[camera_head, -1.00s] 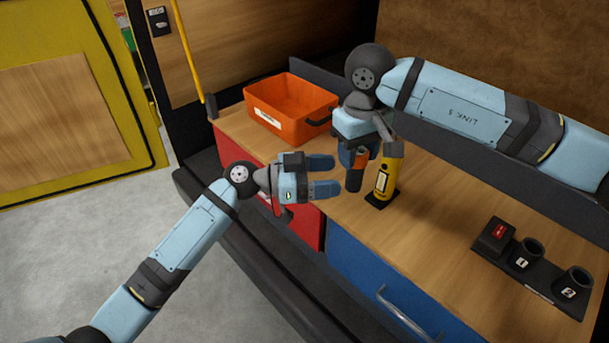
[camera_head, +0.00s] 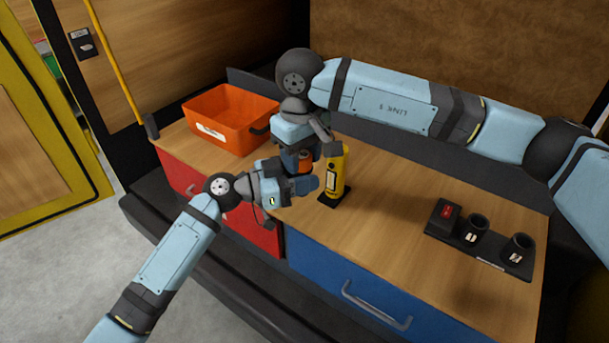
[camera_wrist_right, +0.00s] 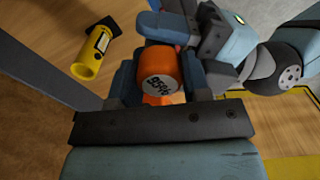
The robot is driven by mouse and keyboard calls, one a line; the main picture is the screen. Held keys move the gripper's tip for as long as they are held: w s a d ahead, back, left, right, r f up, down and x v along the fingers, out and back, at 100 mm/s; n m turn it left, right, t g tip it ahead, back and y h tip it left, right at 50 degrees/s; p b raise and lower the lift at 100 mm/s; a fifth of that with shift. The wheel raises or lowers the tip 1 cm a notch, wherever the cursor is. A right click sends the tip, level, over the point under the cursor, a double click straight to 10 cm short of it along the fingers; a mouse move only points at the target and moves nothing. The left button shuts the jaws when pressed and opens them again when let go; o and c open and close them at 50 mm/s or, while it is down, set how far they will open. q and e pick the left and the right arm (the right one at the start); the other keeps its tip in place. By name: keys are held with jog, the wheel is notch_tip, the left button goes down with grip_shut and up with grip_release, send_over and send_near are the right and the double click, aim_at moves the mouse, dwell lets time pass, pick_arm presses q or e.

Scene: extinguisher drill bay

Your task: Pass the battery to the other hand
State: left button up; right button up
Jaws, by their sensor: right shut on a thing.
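The battery is an orange cylinder with dark lettering on its pale end, seen end-on in the right wrist view (camera_wrist_right: 158,76). Only a small orange part of the battery shows in the head view (camera_head: 305,155). My right gripper (camera_head: 298,160) points down and is shut on it, above the bench. My left gripper (camera_head: 304,181) comes in from the left, low down at the battery, its fingers apart. In the right wrist view the left gripper (camera_wrist_right: 195,50) is close beside the battery; whether it touches is unclear.
A yellow cylinder (camera_head: 336,175) stands on a black base just right of the grippers. An orange bin (camera_head: 225,125) sits at the bench's back left.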

jog(key=o, duration=1.1)
jog(key=shift+w, duration=0.1)
jog(key=shift+a, duration=0.1)
jog(key=shift+s, duration=0.2)
